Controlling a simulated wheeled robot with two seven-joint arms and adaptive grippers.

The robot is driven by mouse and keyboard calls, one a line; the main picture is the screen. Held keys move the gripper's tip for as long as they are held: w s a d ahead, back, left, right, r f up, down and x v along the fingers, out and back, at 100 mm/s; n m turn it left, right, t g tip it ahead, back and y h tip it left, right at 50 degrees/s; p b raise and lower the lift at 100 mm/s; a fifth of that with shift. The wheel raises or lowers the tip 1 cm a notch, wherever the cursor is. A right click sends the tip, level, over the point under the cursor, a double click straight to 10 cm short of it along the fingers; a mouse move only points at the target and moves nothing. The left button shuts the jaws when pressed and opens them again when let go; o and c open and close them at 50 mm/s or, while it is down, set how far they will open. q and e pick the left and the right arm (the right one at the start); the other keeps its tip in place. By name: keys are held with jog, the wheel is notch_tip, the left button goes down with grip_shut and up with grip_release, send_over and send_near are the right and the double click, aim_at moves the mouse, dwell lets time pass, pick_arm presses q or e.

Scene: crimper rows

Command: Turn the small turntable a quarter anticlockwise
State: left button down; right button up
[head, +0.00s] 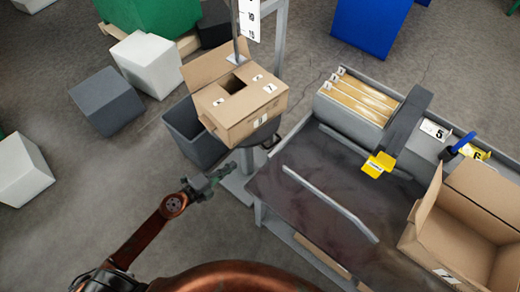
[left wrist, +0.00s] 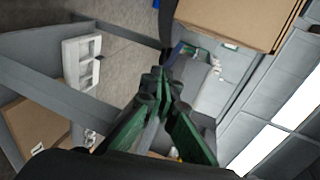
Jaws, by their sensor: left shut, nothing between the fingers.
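The small turntable (head: 262,136) shows as a dark round edge on a grey stand, mostly hidden under an open cardboard box (head: 242,120) with numbered labels. A short, light handle-like piece sticks out at its right edge. My left gripper (head: 230,168) is shut and empty, low and left of the stand, apart from the box in the picture. In the left wrist view its green-grey fingers (left wrist: 158,76) are together, with a cardboard box (left wrist: 232,18) above right. My right gripper is out of view.
A dark bin (head: 192,136) stands left of the turntable. The workbench (head: 300,200) on the right carries a grey rail, a file box (head: 358,110), a yellow piece (head: 379,164) and an open carton (head: 450,235). A post rises behind the box. Floor at left is clear near my arm.

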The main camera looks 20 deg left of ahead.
pick_arm(q)
jog(key=r+b+x, duration=0.1)
jog(key=b+x, duration=0.1)
jog(key=x, duration=1.2)
jog(key=shift+d, duration=0.35)
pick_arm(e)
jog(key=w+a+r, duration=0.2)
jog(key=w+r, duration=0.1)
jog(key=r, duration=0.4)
